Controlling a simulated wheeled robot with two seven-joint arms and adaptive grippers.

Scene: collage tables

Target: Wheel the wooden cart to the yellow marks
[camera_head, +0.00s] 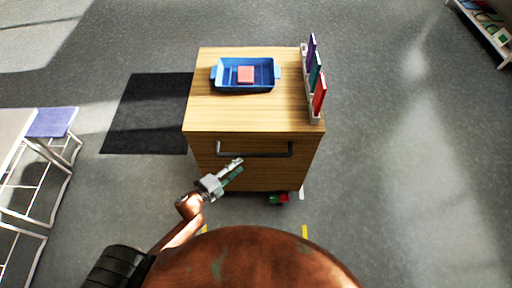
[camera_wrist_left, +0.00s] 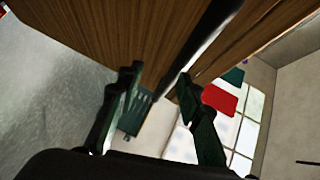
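The wooden cart (camera_head: 260,115) stands in front of me, its drawer-like front facing me. A grey bar handle (camera_head: 255,154) runs across that front; it shows as a dark bar in the left wrist view (camera_wrist_left: 205,45). My left gripper (camera_head: 236,167) is just below and in front of the handle's left part. Its green fingers (camera_wrist_left: 163,88) are apart, with the bar running toward the gap; I cannot tell whether it lies between them. Two yellow marks (camera_head: 205,228) (camera_head: 304,231) show on the floor near my body, partly hidden by it. My right gripper is out of view.
A blue tray (camera_head: 228,88) with a pink block (camera_head: 246,75) and a rack of upright books (camera_head: 319,95) sit on the cart. A red and green object (camera_head: 278,198) is at its lower front. A dark mat (camera_head: 150,115) and a purple-topped stool (camera_head: 53,122) are left.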

